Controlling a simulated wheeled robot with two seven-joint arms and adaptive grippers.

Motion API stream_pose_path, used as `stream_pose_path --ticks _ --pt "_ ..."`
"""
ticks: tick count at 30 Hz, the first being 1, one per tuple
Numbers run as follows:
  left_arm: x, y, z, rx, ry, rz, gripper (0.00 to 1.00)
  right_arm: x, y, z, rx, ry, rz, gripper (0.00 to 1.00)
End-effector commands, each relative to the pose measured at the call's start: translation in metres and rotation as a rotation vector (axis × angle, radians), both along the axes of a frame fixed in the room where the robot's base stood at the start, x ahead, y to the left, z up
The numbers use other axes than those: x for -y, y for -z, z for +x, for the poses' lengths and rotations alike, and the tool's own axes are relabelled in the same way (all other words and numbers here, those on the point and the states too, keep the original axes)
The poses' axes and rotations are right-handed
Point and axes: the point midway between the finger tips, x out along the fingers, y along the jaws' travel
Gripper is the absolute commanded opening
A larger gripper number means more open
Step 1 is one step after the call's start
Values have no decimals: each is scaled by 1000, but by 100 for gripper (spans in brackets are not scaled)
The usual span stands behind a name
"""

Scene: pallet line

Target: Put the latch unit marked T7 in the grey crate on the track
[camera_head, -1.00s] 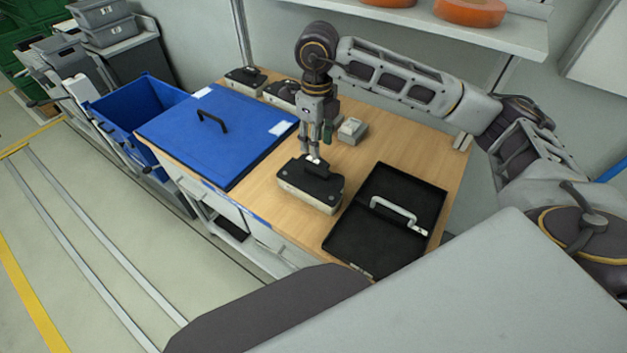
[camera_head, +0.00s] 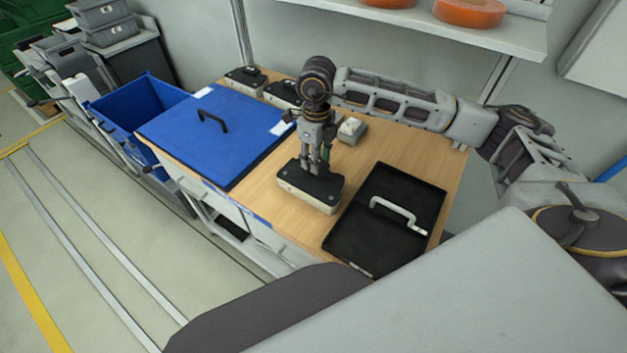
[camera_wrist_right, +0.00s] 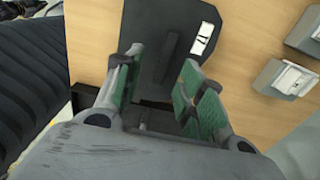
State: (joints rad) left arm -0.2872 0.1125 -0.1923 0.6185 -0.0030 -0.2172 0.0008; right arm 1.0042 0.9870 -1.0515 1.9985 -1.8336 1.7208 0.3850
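A latch unit (camera_head: 323,190) with a black top and pale sides sits on the wooden bench, just left of the black case. My right gripper (camera_head: 318,168) points down over it, with the fingers at its black top. In the right wrist view the gripper (camera_wrist_right: 160,95) is open, its green pads apart on both sides of the unit's raised black handle (camera_wrist_right: 160,65). A white label shows on the unit's top, but its marking is unreadable. Two similar units (camera_head: 245,79) (camera_head: 281,93) stand at the back of the bench. My left gripper is not in view.
A blue lid (camera_head: 190,145) with a black handle covers the bench's left part. A black case (camera_head: 375,235) with a grey handle lies to the right. A small grey box (camera_head: 352,130) stands behind. Grey crates (camera_head: 100,12) are at far left; a blue bin (camera_head: 120,105) is nearer.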

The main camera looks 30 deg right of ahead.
Motion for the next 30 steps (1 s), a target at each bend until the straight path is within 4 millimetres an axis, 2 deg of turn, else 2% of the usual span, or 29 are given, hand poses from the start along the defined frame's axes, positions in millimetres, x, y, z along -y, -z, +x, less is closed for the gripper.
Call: stream_pose_path --ticks 6,15,22,30 --pt "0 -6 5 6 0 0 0 1 17 5 -3 0 -1 39" --pt "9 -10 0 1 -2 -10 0 2 47 8 -2 0 0 39" --pt "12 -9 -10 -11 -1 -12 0 2 50 9 -1 0 -1 39" --pt "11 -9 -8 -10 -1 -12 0 2 50 9 -1 0 -1 39"
